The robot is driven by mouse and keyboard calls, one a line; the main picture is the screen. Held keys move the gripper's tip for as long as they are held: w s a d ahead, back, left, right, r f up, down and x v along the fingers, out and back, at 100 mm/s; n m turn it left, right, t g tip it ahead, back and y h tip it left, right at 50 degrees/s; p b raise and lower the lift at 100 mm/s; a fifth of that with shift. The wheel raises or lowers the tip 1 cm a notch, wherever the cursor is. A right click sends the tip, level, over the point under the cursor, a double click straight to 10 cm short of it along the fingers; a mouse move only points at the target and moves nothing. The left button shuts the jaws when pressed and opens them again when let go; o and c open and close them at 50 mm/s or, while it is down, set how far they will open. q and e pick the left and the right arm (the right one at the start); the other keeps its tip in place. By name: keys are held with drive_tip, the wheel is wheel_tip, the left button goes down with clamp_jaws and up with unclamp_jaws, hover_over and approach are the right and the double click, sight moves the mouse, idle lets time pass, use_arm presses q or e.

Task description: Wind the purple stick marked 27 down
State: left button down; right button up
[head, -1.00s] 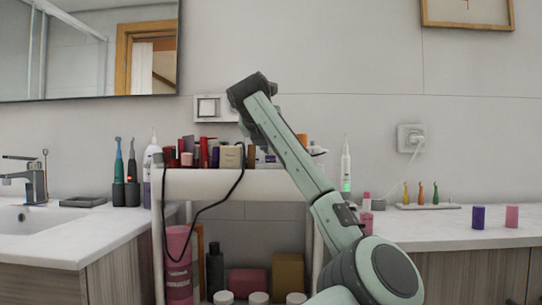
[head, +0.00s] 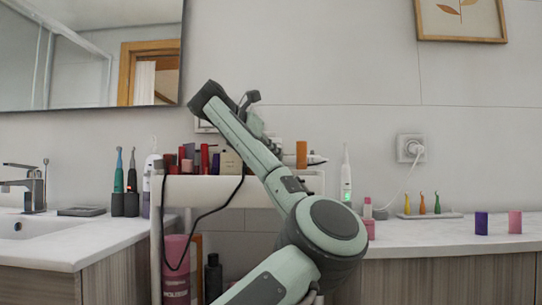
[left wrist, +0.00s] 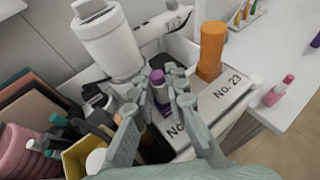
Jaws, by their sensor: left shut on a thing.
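In the left wrist view, a small purple stick (left wrist: 158,92) with a lighter mauve top stands between the fingers of my left gripper (left wrist: 168,86). The fingers are shut on it near its upper part. A white label (left wrist: 180,128) lies by its foot, with "No." partly hidden by a finger; I cannot read the number 27. In the head view my left arm reaches over the cart, and its own links hide the stick and most of the gripper. My right gripper is not in view.
An orange stick (left wrist: 211,52) stands close right of the gripper beside a "No. 23" label (left wrist: 224,88). A white bottle-like thing (left wrist: 107,38) rises close behind. Several cosmetics crowd the cart (head: 215,190). A purple block (head: 481,222) and a pink one (head: 515,222) stand on the right counter.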

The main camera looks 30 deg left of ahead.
use_arm(q)
drive_tip(key=c, duration=1.8)
unclamp_jaws()
drive_tip(key=shift+o, duration=0.2)
